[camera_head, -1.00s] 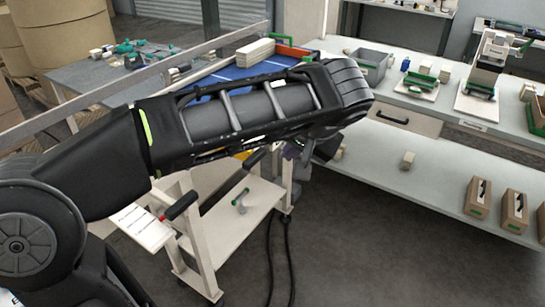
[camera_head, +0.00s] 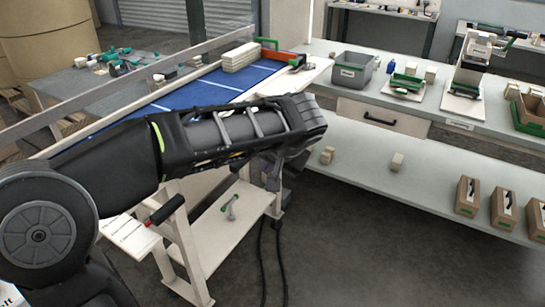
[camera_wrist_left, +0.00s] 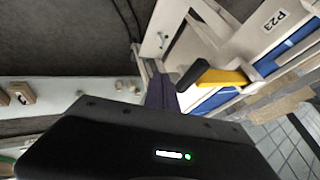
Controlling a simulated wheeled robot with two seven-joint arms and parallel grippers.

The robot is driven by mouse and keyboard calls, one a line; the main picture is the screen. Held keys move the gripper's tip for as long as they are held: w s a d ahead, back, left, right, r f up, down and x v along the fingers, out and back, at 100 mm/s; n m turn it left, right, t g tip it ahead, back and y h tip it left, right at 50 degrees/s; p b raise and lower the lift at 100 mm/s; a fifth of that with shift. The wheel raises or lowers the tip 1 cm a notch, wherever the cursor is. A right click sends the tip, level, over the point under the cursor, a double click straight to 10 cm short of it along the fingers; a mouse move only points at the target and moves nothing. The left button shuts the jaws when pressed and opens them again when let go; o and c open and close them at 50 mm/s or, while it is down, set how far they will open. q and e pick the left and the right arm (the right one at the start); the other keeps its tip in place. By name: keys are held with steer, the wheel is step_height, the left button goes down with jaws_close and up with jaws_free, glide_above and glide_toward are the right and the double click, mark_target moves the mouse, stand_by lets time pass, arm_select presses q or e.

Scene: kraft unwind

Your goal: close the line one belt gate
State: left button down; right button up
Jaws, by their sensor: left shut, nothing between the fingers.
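The blue belt (camera_head: 200,95) runs diagonally behind my left arm, with an orange piece (camera_head: 268,43) at its far end. The wrist view shows a yellow lever with a black grip (camera_wrist_left: 228,77) on the white frame labelled P23 (camera_wrist_left: 283,19). A red-and-black handle (camera_head: 165,209) sticks out near a white plate at the frame's near end. I cannot tell which of these parts belongs to the gate. My left gripper (camera_head: 272,172) is shut and empty, pointing down beside the frame; in the wrist view it (camera_wrist_left: 160,90) is left of the black grip, apparently apart from it. The arm hides part of the frame.
White blocks (camera_head: 240,57) lie at the belt's far end. A workbench (camera_head: 350,90) with a grey bin (camera_head: 354,70) stands at right; its lower shelf (camera_head: 420,180) holds brown boxes. Black cables (camera_head: 271,250) hang to the floor beside the frame. The floor at front right is clear.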

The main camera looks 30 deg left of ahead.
mark_target(246, 162)
arm_select(q)
steer(key=a+p, duration=0.1)
steer(key=a, duration=0.3)
stand_by(0.3)
steer(key=shift+s+a, duration=0.1)
steer(key=shift+a, duration=0.5)
steer(key=a, duration=1.6)
steer(key=shift+s+r+b, duration=0.15)
steer(key=shift+s+b, duration=0.05)
steer(key=shift+b, duration=0.1)
steer(key=shift+a, duration=0.15)
